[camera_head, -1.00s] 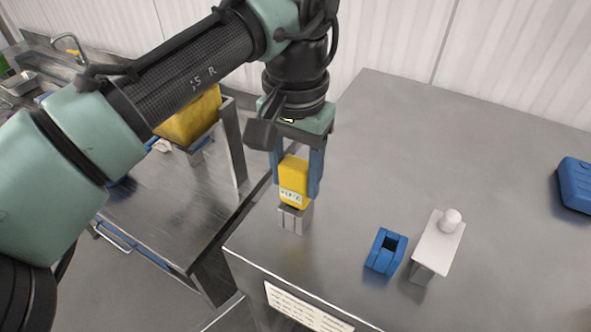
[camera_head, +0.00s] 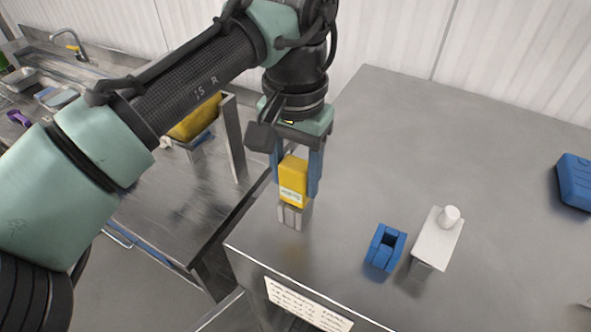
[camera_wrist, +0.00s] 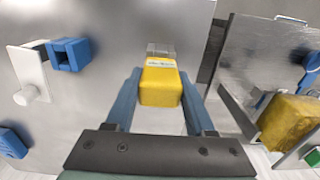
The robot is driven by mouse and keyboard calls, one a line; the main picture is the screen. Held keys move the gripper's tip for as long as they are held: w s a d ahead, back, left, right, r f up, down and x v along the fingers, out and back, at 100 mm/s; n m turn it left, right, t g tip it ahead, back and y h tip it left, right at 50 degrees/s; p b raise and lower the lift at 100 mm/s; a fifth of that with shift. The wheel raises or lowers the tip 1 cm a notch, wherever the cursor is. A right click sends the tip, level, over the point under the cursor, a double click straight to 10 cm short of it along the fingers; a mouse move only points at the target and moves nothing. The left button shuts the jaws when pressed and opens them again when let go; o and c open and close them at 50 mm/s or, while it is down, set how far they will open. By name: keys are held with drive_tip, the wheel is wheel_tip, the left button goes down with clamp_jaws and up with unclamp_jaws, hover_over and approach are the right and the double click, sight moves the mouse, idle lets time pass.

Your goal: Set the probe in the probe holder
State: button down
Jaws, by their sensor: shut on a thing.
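The probe (camera_head: 293,182) has a yellow body with a small pale display, and is upright between the fingers of my gripper (camera_head: 297,180). A grey metal piece (camera_head: 291,214) shows right below the yellow body; I cannot tell whether it touches the table. In the wrist view the probe (camera_wrist: 161,85) sits between the two blue fingers of my gripper (camera_wrist: 160,98). A blue block with a square slot, which looks like the probe holder (camera_head: 384,249), stands to the right on the table. The holder (camera_wrist: 70,54) is at upper left in the wrist view, its slot empty.
A white stand with a round knob (camera_head: 437,240) is close beside the holder's right side. A blue case (camera_head: 575,183) lies at the table's far right. The steel table (camera_head: 375,140) is clear between. A lower steel bench (camera_head: 185,205) with a yellow object is at left.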

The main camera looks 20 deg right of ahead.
drive_tip(key=shift+f, duration=0.1)
idle(0.3)
drive_tip(key=shift+c, duration=0.9)
unclamp_jaws()
drive_tip(key=shift+o, duration=0.3)
drive_tip(key=shift+o, duration=0.6)
wheel_tip(320, 180, up, 8)
drive_tip(key=p, duration=0.8)
